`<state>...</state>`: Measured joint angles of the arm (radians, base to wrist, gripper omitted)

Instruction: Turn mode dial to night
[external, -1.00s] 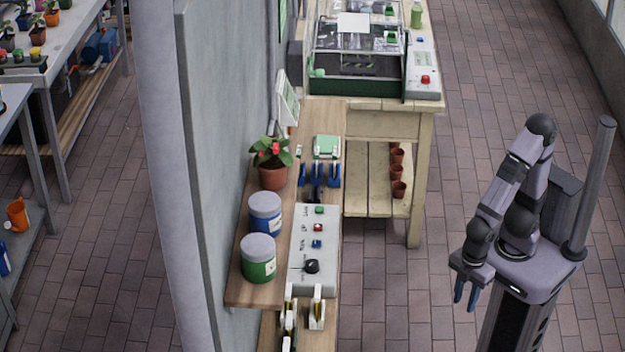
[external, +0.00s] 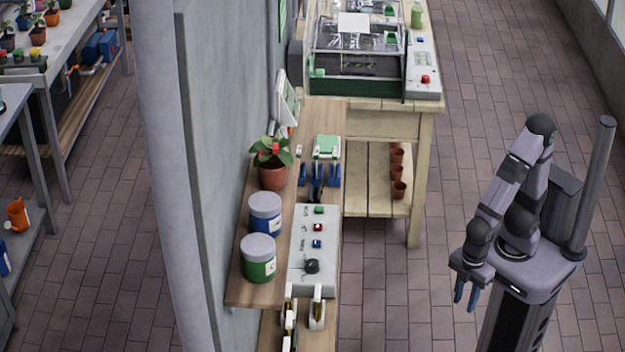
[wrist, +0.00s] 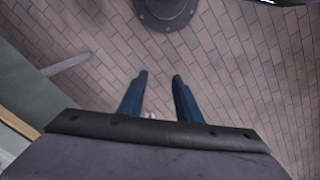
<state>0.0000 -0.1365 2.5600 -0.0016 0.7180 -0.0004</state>
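The mode dial (external: 311,266) is a black round knob at the near end of a grey control panel (external: 328,281). The panel lies on a wooden shelf and also carries a green, a red and a blue button in a row beyond the dial. Its labels are too small to read. My gripper (external: 466,294) hangs folded close to my base, well to the right of the panel and apart from it. In the wrist view my gripper (wrist: 158,92) shows two blue fingers spread apart with only floor between them. The dial is not in the wrist view.
A green-labelled jar (external: 258,262), a blue-labelled jar (external: 265,217) and a potted plant (external: 272,172) stand left of the panel by the wall. Blue clips (external: 327,175) lie beyond it. A wooden bench (external: 385,125) stands behind. The floor between my arm and the panel is clear.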

